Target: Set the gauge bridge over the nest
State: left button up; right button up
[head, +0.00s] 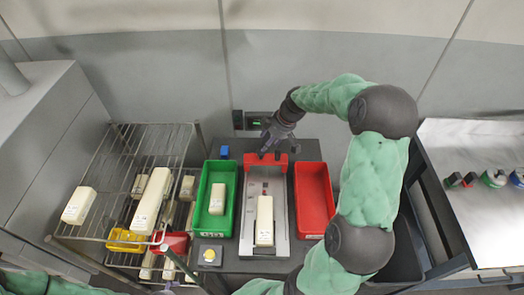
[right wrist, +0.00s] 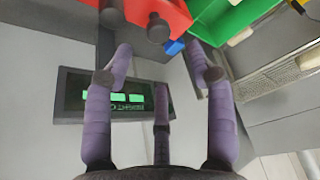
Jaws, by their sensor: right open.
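The red gauge bridge (head: 265,160) sits across the far end of a grey metal fixture, which I take for the nest (head: 282,225). A cream block (head: 264,222) lies lengthwise on the near part of the nest. My right gripper (head: 268,150) is right at the bridge, reaching down from behind it. In the right wrist view the purple fingers (right wrist: 160,85) are spread with nothing between them. A red part with dark knobs, likely the bridge (right wrist: 135,12), shows at the top edge, apart from the fingers. My left gripper is not in view.
A green tray (head: 230,190) with a cream block stands left of the nest, an empty red tray (head: 314,172) right. A wire rack (head: 105,165) holds several blocks at left. A lit display (right wrist: 115,97) is on the wall behind. A metal table (head: 480,220) stands at right.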

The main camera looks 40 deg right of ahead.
aim_at(261, 152)
jog(key=x, duration=0.8)
jog(key=shift+b, duration=0.3)
jog(key=shift+r, duration=0.1)
jog(key=shift+d, duration=0.1)
grip_shut()
